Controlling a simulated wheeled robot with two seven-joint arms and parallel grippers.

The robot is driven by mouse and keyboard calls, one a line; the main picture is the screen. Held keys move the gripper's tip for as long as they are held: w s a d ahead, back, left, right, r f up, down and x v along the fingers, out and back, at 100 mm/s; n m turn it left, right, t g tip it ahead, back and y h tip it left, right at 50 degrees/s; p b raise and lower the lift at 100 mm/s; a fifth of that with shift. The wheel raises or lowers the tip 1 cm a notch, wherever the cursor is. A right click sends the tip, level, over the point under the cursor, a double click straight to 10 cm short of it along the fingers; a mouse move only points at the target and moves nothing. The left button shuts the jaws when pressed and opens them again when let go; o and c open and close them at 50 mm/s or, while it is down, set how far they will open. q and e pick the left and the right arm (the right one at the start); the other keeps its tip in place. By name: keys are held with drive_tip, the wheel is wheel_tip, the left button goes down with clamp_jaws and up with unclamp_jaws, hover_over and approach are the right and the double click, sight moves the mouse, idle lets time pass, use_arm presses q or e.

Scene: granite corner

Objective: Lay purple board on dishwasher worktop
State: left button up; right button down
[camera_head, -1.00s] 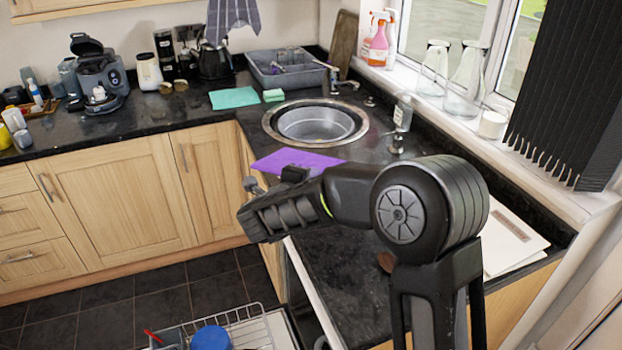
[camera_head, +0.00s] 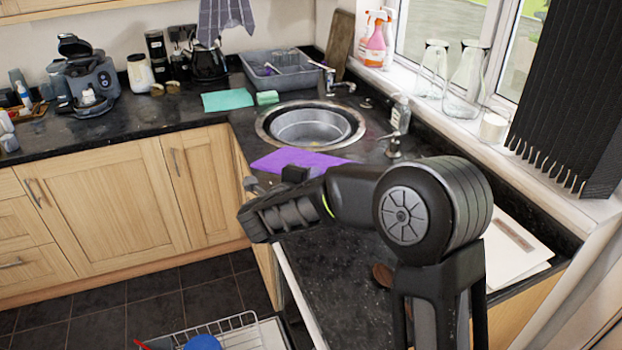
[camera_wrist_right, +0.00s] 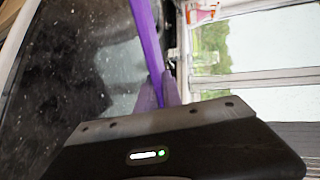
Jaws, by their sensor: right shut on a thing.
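The purple board (camera_head: 297,160) is a thin flat sheet, seen near the front rim of the sink in the head view, partly hidden by my right arm. In the right wrist view the board (camera_wrist_right: 147,40) shows edge-on between the fingers. My right gripper (camera_wrist_right: 158,92) is shut on it; in the head view its fingers are mostly hidden behind my wrist. The dishwasher worktop (camera_head: 335,285) is dark speckled granite, right of the open dishwasher, with bare space under and beside my arm. I cannot tell the board's exact height over the granite. My left gripper is not in view.
A round sink (camera_head: 310,128) lies behind the board, with a soap bottle (camera_head: 400,115) to its right. White papers (camera_head: 515,255) lie right of my arm. A brown round item (camera_head: 383,275) is partly hidden. The dishwasher rack (camera_head: 235,332) is pulled out below.

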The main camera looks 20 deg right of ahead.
drive_tip(key=shift+t+h, duration=0.4)
drive_tip(key=shift+h, duration=0.1)
drive_tip(key=d+f+b, duration=0.1)
drive_tip(key=f+b, duration=0.2)
drive_tip(key=b, duration=0.1)
drive_tip(key=d+f+b, duration=0.1)
drive_tip(key=f+b, duration=0.2)
drive_tip(key=d+f+b, duration=0.1)
drive_tip(key=f+b, duration=0.2)
drive_tip(key=b, duration=0.1)
drive_tip(key=shift+s+d+f+b, duration=0.2)
drive_tip(key=shift+d+f+b, duration=0.1)
drive_tip(key=shift+f+b, duration=1.15)
drive_tip(key=shift+f, duration=0.05)
drive_tip(key=c, duration=1.4)
unclamp_jaws()
drive_tip(key=shift+c, duration=0.2)
drive_tip(key=shift+o, duration=0.5)
drive_tip(key=shift+o, duration=1.3)
drive_tip(key=shift+a, duration=0.1)
drive_tip(key=shift+v, duration=3.45)
